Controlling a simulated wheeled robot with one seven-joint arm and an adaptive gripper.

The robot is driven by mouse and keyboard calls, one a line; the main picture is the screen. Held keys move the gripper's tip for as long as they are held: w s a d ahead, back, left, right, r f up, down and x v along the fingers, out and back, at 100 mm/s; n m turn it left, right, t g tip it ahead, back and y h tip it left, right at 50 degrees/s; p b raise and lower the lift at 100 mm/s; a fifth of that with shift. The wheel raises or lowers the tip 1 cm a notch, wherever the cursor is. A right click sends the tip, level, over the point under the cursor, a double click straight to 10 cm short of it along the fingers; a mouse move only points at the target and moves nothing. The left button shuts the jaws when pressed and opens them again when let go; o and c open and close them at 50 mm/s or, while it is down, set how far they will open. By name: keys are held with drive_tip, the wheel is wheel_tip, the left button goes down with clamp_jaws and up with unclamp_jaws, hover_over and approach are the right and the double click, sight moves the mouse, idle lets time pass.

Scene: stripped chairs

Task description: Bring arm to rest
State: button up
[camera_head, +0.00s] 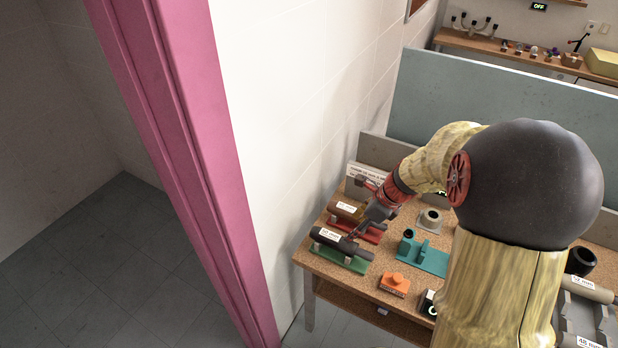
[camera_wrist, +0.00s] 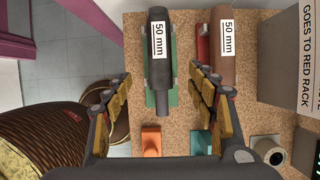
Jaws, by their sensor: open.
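My gripper (camera_head: 358,228) is open above the left part of a cork-topped table (camera_head: 384,262). In the wrist view its two fingers (camera_wrist: 160,74) stand apart, with a dark cylinder labelled 50 mm (camera_wrist: 158,55) showing between them. I cannot tell how far above it the fingers are. The dark cylinder (camera_head: 338,240) lies on a green rack (camera_head: 328,258). A brown cylinder (camera_head: 345,210) lies beside it on a red rack (camera_head: 372,238); it also shows in the wrist view (camera_wrist: 223,70). My arm hides part of the table.
An orange block (camera_head: 394,285), a teal fixture (camera_head: 424,257) and a pale ring-shaped part (camera_head: 430,220) stand on the table. A sign (camera_wrist: 295,60) reads "GOES TO RED RACK". A pink post (camera_head: 190,150) and white wall (camera_head: 290,110) stand left. A grey-blue panel (camera_head: 500,100) stands behind.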

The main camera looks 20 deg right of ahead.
drive_tip(key=shift+s+a+f+n, duration=0.1)
drive_tip(key=shift+s+n, duration=0.05)
drive_tip(key=shift+n, duration=0.45)
drive_tip(key=shift+s+a+n, duration=0.1)
drive_tip(key=shift+n, duration=0.5)
drive_tip(key=s+a+r+n+t+h, duration=0.1)
drive_tip(key=s+a+r+n, duration=0.7)
drive_tip(key=n, duration=0.5)
drive_tip(key=s+a+r+n+t+h, duration=0.1)
drive_tip(key=s+a+r+n, duration=0.6)
drive_tip(key=r+n, duration=0.6)
drive_tip(key=shift+s+a+h, duration=0.4)
drive_tip(key=shift+a, duration=0.45)
drive_tip(key=shift+c, duration=0.2)
